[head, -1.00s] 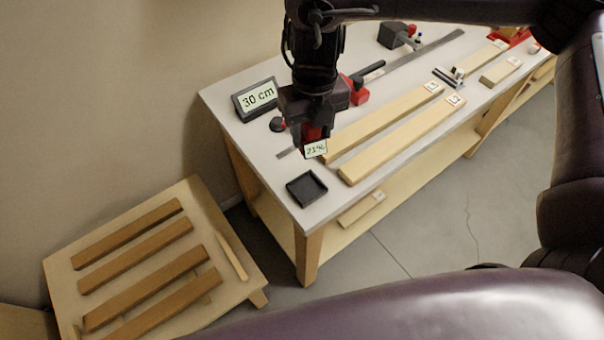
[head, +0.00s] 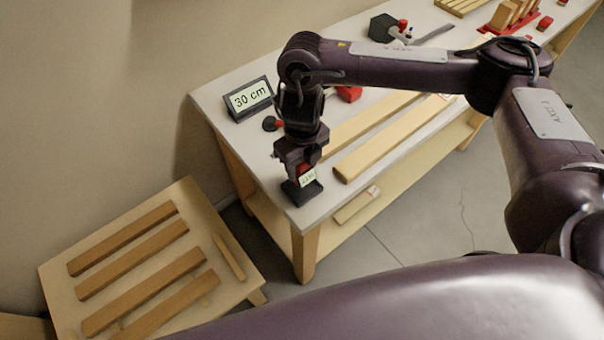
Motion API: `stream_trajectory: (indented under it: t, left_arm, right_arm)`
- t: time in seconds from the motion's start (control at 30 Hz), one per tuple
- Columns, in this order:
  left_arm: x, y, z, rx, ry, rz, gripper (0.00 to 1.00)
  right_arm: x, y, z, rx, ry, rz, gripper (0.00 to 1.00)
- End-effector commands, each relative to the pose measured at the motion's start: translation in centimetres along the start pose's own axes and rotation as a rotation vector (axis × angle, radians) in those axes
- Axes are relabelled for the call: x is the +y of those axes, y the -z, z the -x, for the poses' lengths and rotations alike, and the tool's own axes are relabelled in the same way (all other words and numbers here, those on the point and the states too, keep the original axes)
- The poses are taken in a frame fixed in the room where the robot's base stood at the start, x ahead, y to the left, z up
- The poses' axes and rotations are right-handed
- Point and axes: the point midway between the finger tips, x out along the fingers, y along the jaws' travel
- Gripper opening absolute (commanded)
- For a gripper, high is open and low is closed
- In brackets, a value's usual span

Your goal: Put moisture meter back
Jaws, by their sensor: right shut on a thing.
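The moisture meter (head: 307,178) is a small red device with a pale display. My right gripper (head: 301,167) is shut on it from above. The meter is upright at the black square tray (head: 293,197), near the bench's front left corner. Its lower end seems to be in or just over the tray; I cannot tell whether it touches the bottom. The gripper and meter hide much of the tray. My left gripper is not in view.
The bench (head: 312,213) carries a "30 cm" sign (head: 249,98) behind the gripper and long wooden boards (head: 392,137) to its right. A low pallet-like table (head: 228,288) with several wooden strips stands at the lower left. My right arm covers part of the bench.

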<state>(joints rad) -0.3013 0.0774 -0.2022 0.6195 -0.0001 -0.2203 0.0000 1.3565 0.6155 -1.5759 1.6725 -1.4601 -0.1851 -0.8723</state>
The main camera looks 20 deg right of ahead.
Motion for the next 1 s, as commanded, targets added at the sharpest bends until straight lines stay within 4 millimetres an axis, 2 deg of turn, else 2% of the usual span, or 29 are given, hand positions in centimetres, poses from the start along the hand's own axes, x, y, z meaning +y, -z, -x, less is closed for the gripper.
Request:
stream_trajectory:
  t: [0.17, 0.4, 0.83, 0.87, 1.0]
  left_arm:
    - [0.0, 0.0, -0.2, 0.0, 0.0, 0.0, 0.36]
    - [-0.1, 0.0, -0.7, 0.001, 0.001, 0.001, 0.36]
    - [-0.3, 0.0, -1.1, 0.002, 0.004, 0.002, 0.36]
    - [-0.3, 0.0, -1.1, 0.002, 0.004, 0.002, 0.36]
    - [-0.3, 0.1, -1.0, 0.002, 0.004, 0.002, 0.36]
  right_arm:
    - [0.0, -0.1, -1.4, -0.001, -0.001, 0.0, 0.18]
    - [0.0, 0.0, -4.4, 0.001, -0.002, -0.002, 0.18]
    - [0.0, -0.1, -5.2, -0.002, 0.001, -0.001, 0.18]
    - [0.0, -0.1, -5.2, -0.001, 0.001, -0.001, 0.46]
    - [0.0, -0.1, -5.1, -0.001, 0.001, -0.001, 0.65]
